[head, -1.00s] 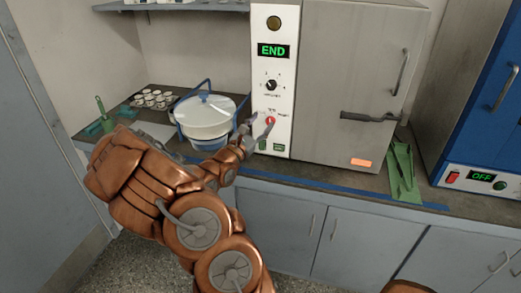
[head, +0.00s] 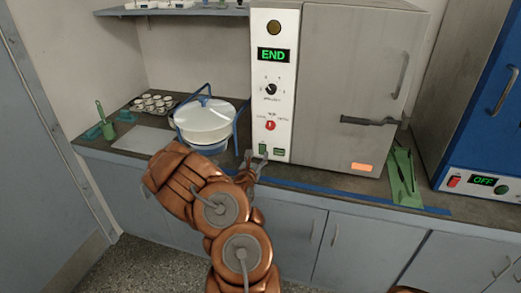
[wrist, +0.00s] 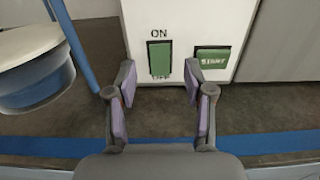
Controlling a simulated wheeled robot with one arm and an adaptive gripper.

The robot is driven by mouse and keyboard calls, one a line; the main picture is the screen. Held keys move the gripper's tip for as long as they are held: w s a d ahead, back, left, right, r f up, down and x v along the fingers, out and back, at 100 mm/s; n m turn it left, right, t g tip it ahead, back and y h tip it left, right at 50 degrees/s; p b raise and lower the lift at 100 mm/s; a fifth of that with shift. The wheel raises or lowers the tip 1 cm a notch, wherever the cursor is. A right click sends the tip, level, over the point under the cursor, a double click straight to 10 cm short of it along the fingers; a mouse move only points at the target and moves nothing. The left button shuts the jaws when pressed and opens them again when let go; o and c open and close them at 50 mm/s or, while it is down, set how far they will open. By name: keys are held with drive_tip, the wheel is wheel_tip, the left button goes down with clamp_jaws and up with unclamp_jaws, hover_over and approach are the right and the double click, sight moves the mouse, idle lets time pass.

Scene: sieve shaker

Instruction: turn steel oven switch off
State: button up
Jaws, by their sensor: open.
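The steel oven (head: 350,90) stands on the counter, and its white panel has a display reading END (head: 272,55). The green oven switch (head: 263,149) is low on that panel. In the wrist view the switch (wrist: 160,59) shows ON above it and OFF at its lower edge. Which way it is tipped I cannot tell. My gripper (head: 257,157) is just in front of the panel's lower part. In the wrist view its fingers (wrist: 160,82) are open and empty, one to each side below the switch, apart from it.
A green START button (wrist: 212,59) is right of the switch. A white pot in a blue frame (head: 204,121) stands left of the oven. A green holder (head: 403,178) and a blue oven reading OFF (head: 482,181) are to the right. Blue tape (head: 330,193) runs along the counter's front.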

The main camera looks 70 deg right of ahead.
sight(262, 147)
drive_tip(key=shift+w+d+p, duration=0.15)
drive_tip(key=shift+d+p, duration=0.1)
drive_tip(key=shift+d, duration=0.8)
drive_tip(key=shift+w+d+p, duration=0.1)
drive_tip(key=shift+d+p, duration=0.1)
drive_tip(key=shift+d, duration=0.85)
clamp_jaws()
